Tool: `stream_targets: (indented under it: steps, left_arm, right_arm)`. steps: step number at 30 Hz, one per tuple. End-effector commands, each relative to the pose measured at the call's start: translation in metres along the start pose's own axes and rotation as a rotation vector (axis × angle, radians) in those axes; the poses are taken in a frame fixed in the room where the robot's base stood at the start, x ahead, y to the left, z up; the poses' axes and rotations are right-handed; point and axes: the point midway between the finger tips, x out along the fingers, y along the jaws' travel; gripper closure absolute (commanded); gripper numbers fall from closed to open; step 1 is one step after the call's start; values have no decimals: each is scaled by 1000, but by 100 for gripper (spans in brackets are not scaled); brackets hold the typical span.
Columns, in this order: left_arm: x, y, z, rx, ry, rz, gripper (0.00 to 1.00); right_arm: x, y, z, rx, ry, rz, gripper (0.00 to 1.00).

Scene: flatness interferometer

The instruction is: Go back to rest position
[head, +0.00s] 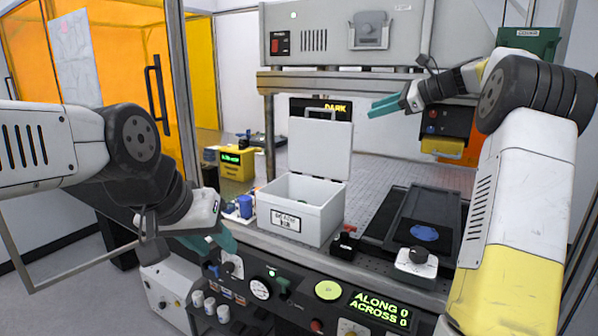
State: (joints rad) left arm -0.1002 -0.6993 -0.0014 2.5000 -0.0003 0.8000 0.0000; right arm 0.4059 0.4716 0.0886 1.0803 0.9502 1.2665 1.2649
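My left gripper (216,243) has teal fingers and hangs at the left, in front of the bench's front edge and left of the white box. Its fingers appear spread with nothing between them. My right gripper (384,105) is raised over the back of the bench, right of the box's raised lid, and its teal fingers point left. They are seen nearly edge-on, so their gap cannot be made out. No object shows in them.
An open white box (325,217) with its lid up stands on the perforated bench. A black tray with a blue disc (424,233) and a white knobbed block (416,262) are to its right. A control panel (285,290) runs along the front. An orange-glazed door frame (182,90) stands left.

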Motion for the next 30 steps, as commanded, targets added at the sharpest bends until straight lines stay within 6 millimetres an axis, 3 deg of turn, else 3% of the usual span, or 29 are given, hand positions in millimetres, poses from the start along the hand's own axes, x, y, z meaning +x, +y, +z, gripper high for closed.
stream_targets:
  steps: [8, 14, 17, 22, 30]
  left_arm:
    - [0, 0, 0, 1, 1, 0, 64]
    - [0, 0, 0, 1, 1, 0, 64]
    - [0, 0, 0, 1, 1, 0, 64]
    - [0, 0, 0, 1, 1, 0, 64]
    - [0, 0, 0, 1, 1, 0, 64]
  right_arm:
    - [1, 38, 17, -159, 87, 37, 67]
    - [-2, 88, 32, -360, 180, 95, 67]
    - [-8, 127, 38, -510, 239, 142, 67]
    - [-30, 216, 38, -875, 356, 264, 67]
    - [-73, 356, -3, -1505, 470, 505, 67]
